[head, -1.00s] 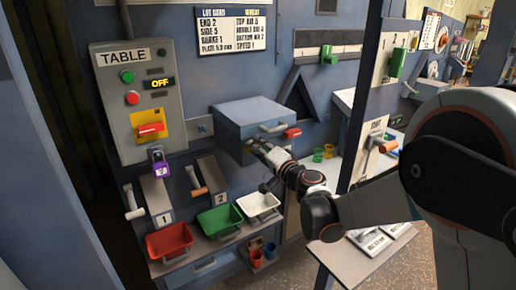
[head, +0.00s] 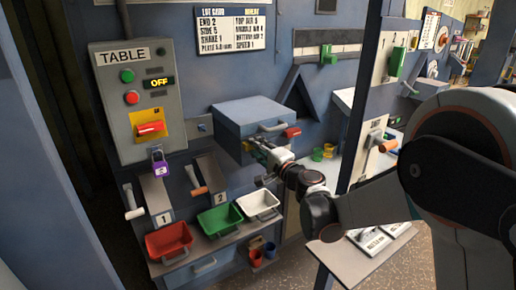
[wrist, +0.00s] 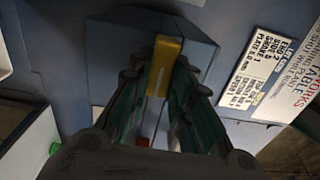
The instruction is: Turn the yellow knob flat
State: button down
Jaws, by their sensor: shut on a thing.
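The yellow knob (wrist: 164,62) is a long bar with a white line on its face. In the wrist view it stands nearly upright in the picture, on a blue-grey housing. My gripper (wrist: 164,78) has one finger on each side of it and is shut on it. In the head view my gripper (head: 258,150) is at the lower front of the blue box (head: 243,116). The knob is mostly hidden there by my fingers.
The box has a grey handle and a red part (head: 292,132) to the right. Below are red (head: 168,240), green (head: 219,219) and white (head: 258,203) bins. A grey TABLE control panel (head: 139,100) is at left, and a dark post stands right of my gripper.

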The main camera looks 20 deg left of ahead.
jog(key=c, duration=1.4)
grip_release()
jog(key=shift+w, duration=0.1)
jog(key=shift+c, duration=0.2)
jog(key=v, duration=1.2)
